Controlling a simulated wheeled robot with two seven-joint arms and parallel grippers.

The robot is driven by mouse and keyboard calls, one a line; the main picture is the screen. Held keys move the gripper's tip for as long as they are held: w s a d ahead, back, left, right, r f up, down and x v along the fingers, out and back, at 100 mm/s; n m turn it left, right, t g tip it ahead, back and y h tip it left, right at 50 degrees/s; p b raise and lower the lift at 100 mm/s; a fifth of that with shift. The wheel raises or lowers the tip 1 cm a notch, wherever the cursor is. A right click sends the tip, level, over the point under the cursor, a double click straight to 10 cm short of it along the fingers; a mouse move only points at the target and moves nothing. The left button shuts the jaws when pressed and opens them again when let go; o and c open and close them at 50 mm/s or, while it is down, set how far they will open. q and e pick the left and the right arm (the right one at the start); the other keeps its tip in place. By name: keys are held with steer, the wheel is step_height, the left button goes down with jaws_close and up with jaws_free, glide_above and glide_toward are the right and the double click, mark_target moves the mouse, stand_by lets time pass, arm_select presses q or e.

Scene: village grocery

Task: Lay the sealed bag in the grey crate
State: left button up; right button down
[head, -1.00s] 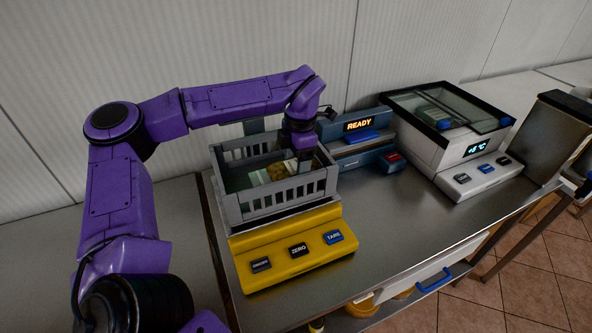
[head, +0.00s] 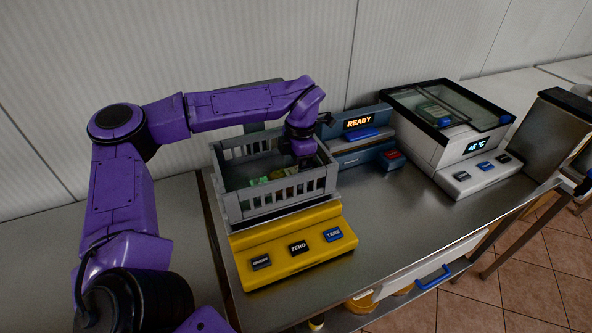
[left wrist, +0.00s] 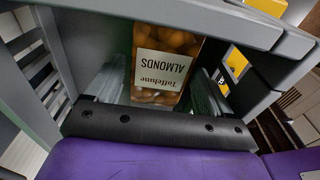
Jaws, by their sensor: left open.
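The sealed bag, labelled almonds (left wrist: 165,62), shows brown nuts through its clear parts. In the left wrist view it lies between my two fingers, with gaps beside it. In the head view a small part of the bag (head: 279,174) shows low inside the grey crate (head: 285,192). My left gripper (head: 301,164) points down into the crate at its right side and is open around the bag. The crate walls hide the fingertips in the head view, and whether the bag touches the crate floor cannot be seen. My right gripper is not in view.
The crate stands on a yellow scale (head: 290,262) with several buttons. Behind it is a blue-grey device (head: 362,155) reading READY. A glass-lidded cooler (head: 445,110) stands to the right. The steel counter (head: 400,215) is clear in front of these.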

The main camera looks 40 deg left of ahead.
arm_select(q)
step_height(320, 180, up, 11)
steer(key=b, duration=0.1)
steer(key=shift+w+d+r, duration=0.15)
steer(key=shift+w+d, duration=0.05)
steer(key=shift+w, duration=0.2)
stand_by(1.8)
